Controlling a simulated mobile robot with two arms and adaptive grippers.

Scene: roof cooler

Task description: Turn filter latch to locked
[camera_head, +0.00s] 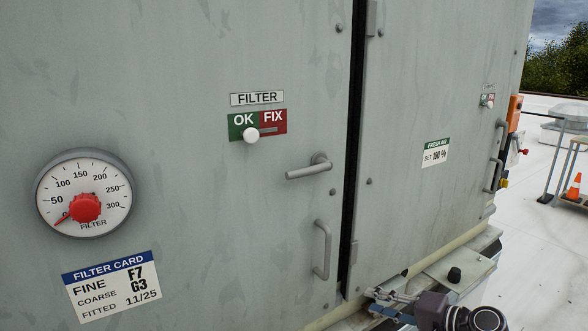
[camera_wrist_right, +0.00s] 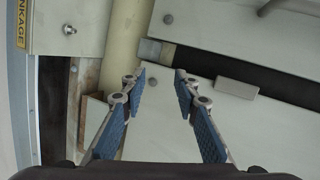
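The likely filter latch is a grey lever handle (camera_head: 308,170) on the left cabinet door, near the door's right edge. It lies nearly horizontal, its grip pointing left from the pivot. No locked mark shows beside it. My right gripper (camera_head: 382,302) is low at the bottom right of the head view, below and right of the lever and apart from it. In the right wrist view my right gripper (camera_wrist_right: 160,88) is open, blue-padded fingers apart, with nothing between them. My left gripper is not in view.
A fixed pull handle (camera_head: 322,250) is below the lever. An OK/FIX plate with a white knob (camera_head: 251,135) at OK sits above left. A gauge (camera_head: 84,195) with red centre and a filter card (camera_head: 112,287) are left. A ledge (camera_head: 460,270) juts out right.

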